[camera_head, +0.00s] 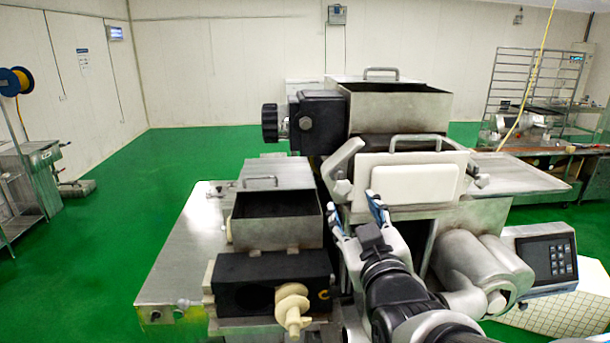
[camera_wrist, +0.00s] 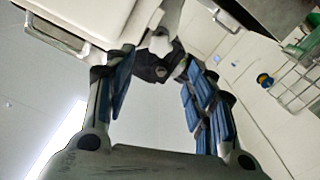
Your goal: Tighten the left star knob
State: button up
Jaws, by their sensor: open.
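The machine has a white front plate (camera_head: 408,184) with a metal bracket on each side. A small grey knob (camera_head: 341,190) sits at the plate's left bracket; its star shape is too small to make out. My gripper (camera_head: 356,214) is open, just below and in front of this left knob, with blue finger pads. In the wrist view my gripper (camera_wrist: 158,75) has its fingers apart, with a dark lobed part (camera_wrist: 156,66) and a pale stub showing between and beyond the fingertips. I cannot tell whether the fingers touch it. A similar knob (camera_head: 481,180) is on the right bracket.
A black round knob (camera_head: 270,123) is on the upper housing's left. An open-topped hopper (camera_head: 277,232) and a cream auger (camera_head: 292,306) stand left of my arm. A grey motor-like cylinder (camera_head: 480,267) and a control panel (camera_head: 547,260) lie to the right.

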aim_at(343, 188)
jog(key=w+p, duration=0.1)
jog(key=w, duration=0.8)
jog(key=shift+w, duration=0.2)
jog(key=c, duration=1.1)
